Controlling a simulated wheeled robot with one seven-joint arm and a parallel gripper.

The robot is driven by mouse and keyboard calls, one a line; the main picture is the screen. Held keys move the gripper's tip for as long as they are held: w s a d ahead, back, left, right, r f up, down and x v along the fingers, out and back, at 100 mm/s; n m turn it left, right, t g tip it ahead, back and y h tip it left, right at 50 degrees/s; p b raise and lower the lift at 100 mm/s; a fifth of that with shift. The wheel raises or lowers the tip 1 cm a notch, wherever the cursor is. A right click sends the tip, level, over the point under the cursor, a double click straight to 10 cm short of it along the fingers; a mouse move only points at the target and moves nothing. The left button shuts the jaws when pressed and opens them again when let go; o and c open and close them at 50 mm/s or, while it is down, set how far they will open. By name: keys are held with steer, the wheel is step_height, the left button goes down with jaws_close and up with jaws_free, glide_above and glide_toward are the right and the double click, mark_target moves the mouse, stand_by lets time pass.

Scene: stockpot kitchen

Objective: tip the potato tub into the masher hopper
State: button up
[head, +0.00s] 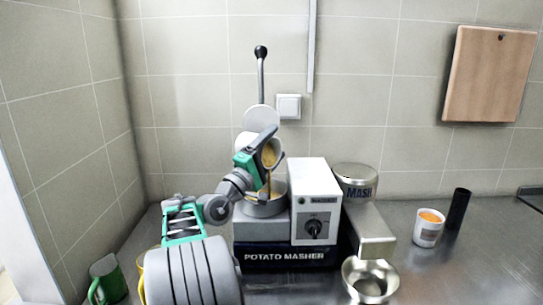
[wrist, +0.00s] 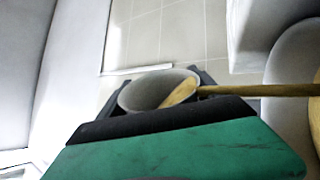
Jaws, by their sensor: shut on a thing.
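My gripper (head: 258,146) is shut on the potato tub (head: 271,154), a pale tub tilted steeply on its side above the masher. In the wrist view the tub (wrist: 142,92) sits between the dark fingers. A tan stream (wrist: 255,90) runs from its mouth toward the right edge of that view. In the head view the stream (head: 268,184) falls into the masher hopper (head: 264,208), a round metal bowl on top of the potato masher (head: 289,256). Tan material shows inside the hopper. How much is left in the tub is hard to tell.
A lever (head: 261,75) and a pale round disc stand behind the hopper. A white control box (head: 314,190) is just right of it. A metal bowl (head: 370,283), an orange-filled white cup (head: 428,230), a black cylinder (head: 459,208) and a green mug (head: 108,280) stand on the counter.

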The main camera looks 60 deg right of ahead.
steer(key=shift+s+a+f+m+g+y+b, duration=0.15)
steer(key=shift+s+m+g+b, duration=0.2)
steer(key=shift+m+b, duration=0.5)
steer(key=shift+s+r+m+g+y+b, duration=0.15)
steer(key=shift+m+g+b, duration=0.3)
steer(key=shift+m+b, duration=0.35)
steer(key=m+b, duration=0.1)
steer(key=s+m+g+y+b, duration=0.1)
steer(key=m+b, duration=0.1)
steer(key=m+g+b, duration=0.1)
steer(key=m, duration=0.1)
steer(key=shift+s+a+f, duration=0.15)
steer(key=shift+s+f, duration=0.1)
steer(key=shift+f, duration=0.05)
steer(key=m+y+b, duration=0.1)
steer(key=m, duration=0.1)
steer(key=s+f+m+g+y+b, duration=0.1)
steer(key=m, duration=0.2)
steer(key=s+m+g+y+b, duration=0.1)
steer(key=m, duration=0.1)
steer(key=shift+s+a+f, duration=0.15)
steer(key=shift+s+a, duration=0.05)
steer(key=shift+a, duration=0.05)
steer(key=shift+a+m+g+y, duration=0.1)
steer(key=shift+m+g+y, duration=0.2)
steer(key=shift+m+g, duration=0.15)
steer(key=shift+w+r, duration=0.1)
steer(key=shift+r, duration=0.1)
